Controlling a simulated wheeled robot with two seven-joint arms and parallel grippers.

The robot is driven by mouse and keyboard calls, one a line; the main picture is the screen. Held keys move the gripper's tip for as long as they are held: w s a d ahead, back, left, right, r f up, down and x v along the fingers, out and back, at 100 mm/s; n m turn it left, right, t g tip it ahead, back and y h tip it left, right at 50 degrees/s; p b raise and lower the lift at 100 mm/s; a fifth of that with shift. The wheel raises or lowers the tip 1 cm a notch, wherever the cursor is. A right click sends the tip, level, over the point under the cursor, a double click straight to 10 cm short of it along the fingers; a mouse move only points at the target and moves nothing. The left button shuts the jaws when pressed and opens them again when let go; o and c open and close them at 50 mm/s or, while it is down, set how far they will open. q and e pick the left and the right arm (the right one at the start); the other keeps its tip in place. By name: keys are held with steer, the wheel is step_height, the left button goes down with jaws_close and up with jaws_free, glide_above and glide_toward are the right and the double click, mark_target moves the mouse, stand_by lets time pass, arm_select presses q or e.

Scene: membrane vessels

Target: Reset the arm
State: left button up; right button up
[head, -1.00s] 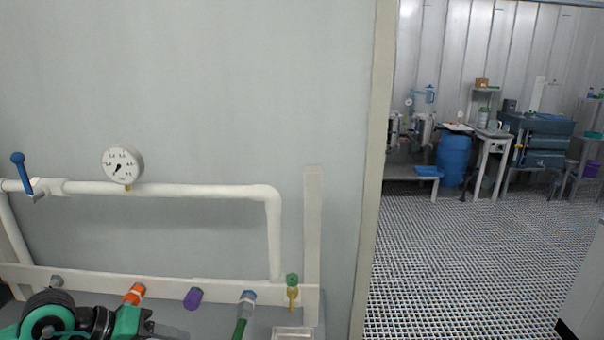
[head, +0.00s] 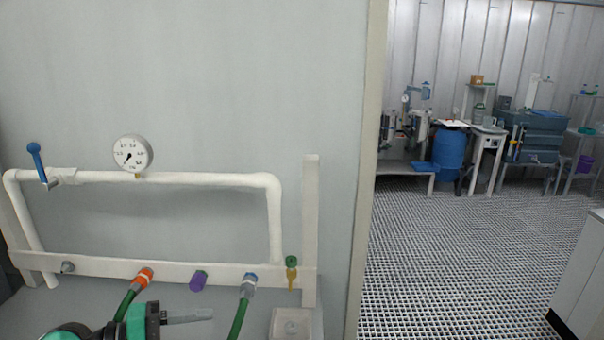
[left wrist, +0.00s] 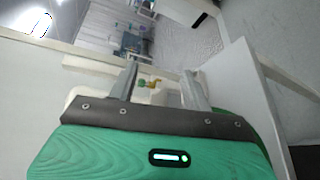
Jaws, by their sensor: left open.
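My left arm comes in at the bottom left of the head view, with its green and black wrist low in front of the pipe panel. My left gripper (left wrist: 164,85) shows in the left wrist view, its two grey fingers apart with nothing held between them. In the head view a grey finger (head: 188,315) points right, below the hose fittings and apart from them. My right arm and right gripper are in neither view.
A white pipe frame (head: 180,179) carries a gauge (head: 133,154), a blue-handled valve (head: 36,160) and several fittings, with green hoses on the orange (head: 144,277) and blue (head: 248,285) ones. A blue barrel (head: 449,150) stands far back. The grated floor (head: 440,260) at right is clear.

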arm_select(q)
step_height(320, 180, up, 5)
steer(key=w+a+n+t, duration=0.2)
steer(key=n+t, duration=1)
steer(key=n, duration=1)
steer(key=a+f+n+t+y, duration=0.3)
steer(key=a+f+n+y, duration=0.3)
steer(key=n+y, duration=0.9)
steer(key=s+a+f+n+g+y, duration=0.3)
steer(key=f+n+g, duration=0.4)
steer(key=f+n, duration=0.65)
steer(key=s+d+f+n+g+h, duration=0.25)
steer(key=s+f+n+g, duration=0.3)
steer(key=s, duration=0.35)
steer(key=s+d+f+n+g+h, duration=0.1)
steer(key=s+d+f+n+g, duration=0.2)
steer(key=s+f+n+g, duration=0.5)
step_height(320, 180, down, 30)
steer(key=s+m+t, duration=0.2)
steer(key=s+a+f+g, duration=0.1)
steer(key=s+a+f, duration=0.2)
steer(key=s+f, duration=1.6)
steer(key=shift+s+f+g, duration=0.15)
steer(key=shift+f+g, duration=0.15)
steer(key=shift+g, duration=0.05)
